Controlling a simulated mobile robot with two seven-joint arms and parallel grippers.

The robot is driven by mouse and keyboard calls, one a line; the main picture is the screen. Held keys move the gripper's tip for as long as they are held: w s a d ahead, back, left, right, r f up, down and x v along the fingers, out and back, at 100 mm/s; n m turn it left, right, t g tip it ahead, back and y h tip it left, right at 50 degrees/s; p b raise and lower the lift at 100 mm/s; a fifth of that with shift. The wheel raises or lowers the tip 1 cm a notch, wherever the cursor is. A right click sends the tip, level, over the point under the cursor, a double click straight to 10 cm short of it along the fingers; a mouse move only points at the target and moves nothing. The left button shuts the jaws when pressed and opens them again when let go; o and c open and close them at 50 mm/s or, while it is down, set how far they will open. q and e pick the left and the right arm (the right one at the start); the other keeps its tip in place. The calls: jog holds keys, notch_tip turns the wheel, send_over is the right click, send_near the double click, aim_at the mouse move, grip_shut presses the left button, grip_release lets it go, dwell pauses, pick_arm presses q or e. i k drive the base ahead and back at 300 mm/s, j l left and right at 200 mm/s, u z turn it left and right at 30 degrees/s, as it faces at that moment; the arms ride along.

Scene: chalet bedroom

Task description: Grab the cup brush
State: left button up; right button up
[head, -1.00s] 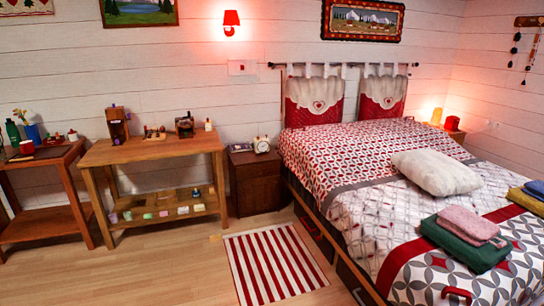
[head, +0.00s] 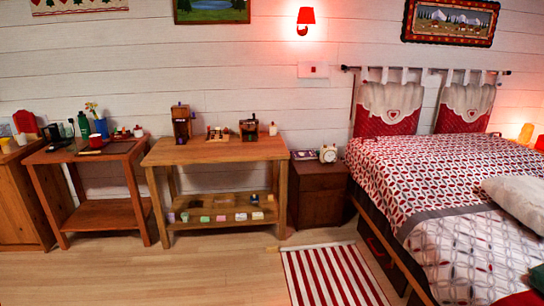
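I cannot pick out a cup brush for certain; the small things on the tables are too small to tell. The left wooden table (head: 118,150) holds green and dark bottles, a blue vase (head: 101,127), a dark red flat item (head: 90,152) and several small items. The middle wooden table (head: 215,151) holds a tall brown wooden piece (head: 181,122), a rack of small items (head: 220,133), a dark boxy item (head: 249,129) and a small white bottle (head: 273,129). Its lower shelf holds several small coloured blocks. Neither of my grippers is in view.
A nightstand (head: 320,192) with a clock (head: 328,154) stands between the middle table and the bed (head: 440,190). A striped rug (head: 333,277) lies beside the bed. A wooden cabinet (head: 17,205) stands at far left. The floor before the tables is clear.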

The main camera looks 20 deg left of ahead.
aim_at(18, 128)
jog(key=i+j+u, duration=0.6)
jog(key=i, duration=0.3)
jog(key=i+l+u, duration=0.1)
jog(key=i+u, duration=0.35)
jog(key=i, duration=0.9)
jog(key=i+j+u, duration=0.15)
jog(key=i+u, duration=0.25)
jog(key=i, duration=0.15)
jog(key=i+u, duration=0.45)
jog(key=i+j+u, duration=0.1)
jog(key=i+j, duration=0.25)
jog(key=i+j+u, duration=0.1)
jog(key=i+j, duration=0.2)
jog(key=i, duration=0.3)
jog(key=i+j, duration=0.1)
jog(key=j, duration=0.25)
jog(key=i+j+u, duration=0.15)
jog(key=j, duration=0.2)
jog(key=i+j, duration=0.1)
jog(key=j, duration=0.2)
jog(key=i+j+z, duration=0.1)
jog(key=z, duration=0.25)
jog(key=i+j+z, duration=0.3)
jog(key=z, duration=0.35)
